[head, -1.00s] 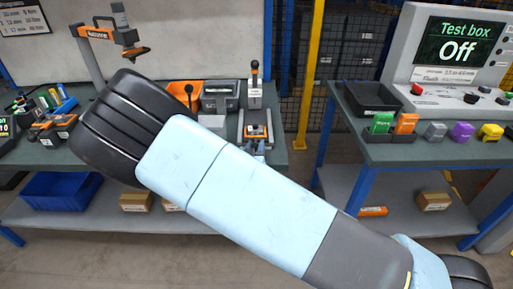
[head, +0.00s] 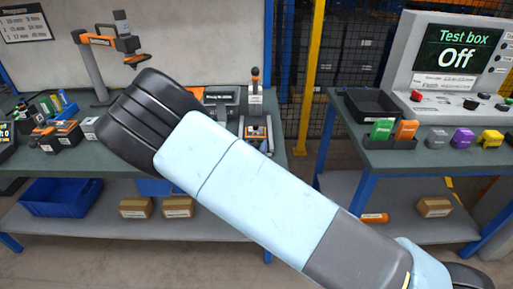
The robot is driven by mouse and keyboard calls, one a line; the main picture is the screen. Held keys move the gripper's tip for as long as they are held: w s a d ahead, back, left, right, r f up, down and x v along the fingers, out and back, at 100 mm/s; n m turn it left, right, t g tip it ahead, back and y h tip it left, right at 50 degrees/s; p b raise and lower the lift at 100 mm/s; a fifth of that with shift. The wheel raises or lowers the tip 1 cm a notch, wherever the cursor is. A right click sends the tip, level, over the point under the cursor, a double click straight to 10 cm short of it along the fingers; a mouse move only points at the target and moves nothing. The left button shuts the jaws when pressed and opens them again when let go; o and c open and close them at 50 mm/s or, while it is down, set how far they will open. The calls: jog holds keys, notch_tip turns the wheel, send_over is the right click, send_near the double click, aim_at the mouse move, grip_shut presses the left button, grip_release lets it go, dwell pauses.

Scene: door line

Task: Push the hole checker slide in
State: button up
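A small grey and orange fixture (head: 256,131) sits near the front right edge of the left bench. Behind it stands a grey upright block with a black-knobbed lever (head: 255,95). This looks like the hole checker, but its label is too small to read and I cannot tell how far its slide is in. My own pale blue arm crosses the middle of the head view and hides part of the bench left of the fixture. My gripper does not show, so its state and its distance from the fixture are hidden.
A yellow post (head: 312,70) stands between the benches. The right bench carries a test box (head: 458,55) reading Off, a black tray (head: 372,104) and coloured blocks (head: 463,138).

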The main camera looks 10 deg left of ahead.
jog(key=shift+s, duration=0.15)
jog(key=s, duration=1.3)
jog(key=shift+s+d, duration=0.3)
